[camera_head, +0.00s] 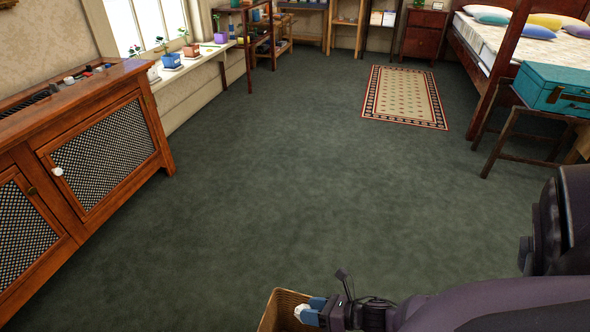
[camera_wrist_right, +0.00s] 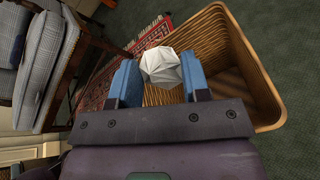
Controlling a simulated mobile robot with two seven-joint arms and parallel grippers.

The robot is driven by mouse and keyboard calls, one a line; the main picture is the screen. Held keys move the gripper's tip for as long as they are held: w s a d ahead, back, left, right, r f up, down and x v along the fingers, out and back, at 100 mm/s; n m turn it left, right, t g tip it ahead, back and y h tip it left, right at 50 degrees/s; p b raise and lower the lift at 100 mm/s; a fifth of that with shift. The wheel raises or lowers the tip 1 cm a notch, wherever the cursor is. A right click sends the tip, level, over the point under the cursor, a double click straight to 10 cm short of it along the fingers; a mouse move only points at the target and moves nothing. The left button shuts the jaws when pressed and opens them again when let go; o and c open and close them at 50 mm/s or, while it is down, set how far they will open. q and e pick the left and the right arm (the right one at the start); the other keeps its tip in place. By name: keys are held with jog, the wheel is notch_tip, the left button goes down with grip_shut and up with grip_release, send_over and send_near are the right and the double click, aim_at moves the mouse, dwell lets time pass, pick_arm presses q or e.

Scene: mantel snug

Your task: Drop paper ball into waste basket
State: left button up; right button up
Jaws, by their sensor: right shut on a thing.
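My right gripper (camera_head: 308,311) is at the bottom of the head view, over the rim of a brown waste basket (camera_head: 279,309). In the right wrist view, a white crumpled paper ball (camera_wrist_right: 161,67) sits between the blue fingertips of the same gripper (camera_wrist_right: 158,82), which is shut on it. The wicker basket (camera_wrist_right: 243,62) stands behind and to the right of the ball there, its opening showing. The ball appears to overlap the left part of the basket's rim. Its height above the basket is hard to tell. My left gripper does not show.
A wooden cabinet (camera_head: 98,150) stands at the left. The green carpet (camera_head: 270,190) is clear in the middle. A patterned rug (camera_head: 405,96) lies farther back. A teal case (camera_head: 552,88) rests on a stand at the right. A cushioned seat (camera_wrist_right: 45,65) and a red rug (camera_wrist_right: 98,88) lie near the basket.

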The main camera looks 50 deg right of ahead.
pick_arm(q)
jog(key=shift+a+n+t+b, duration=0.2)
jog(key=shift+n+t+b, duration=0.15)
jog(key=shift+b, duration=0.35)
pick_arm(e)
notch_tip(320, 180, down, 2)
jog(key=shift+f, duration=0.25)
jog(key=shift+r, duration=0.1)
jog(key=o, duration=1)
pick_arm(q)
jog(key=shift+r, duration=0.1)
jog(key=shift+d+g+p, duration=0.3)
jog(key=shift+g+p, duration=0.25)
jog(key=shift+p, duration=0.8)
pick_arm(e)
jog(key=shift+v, duration=5.35)
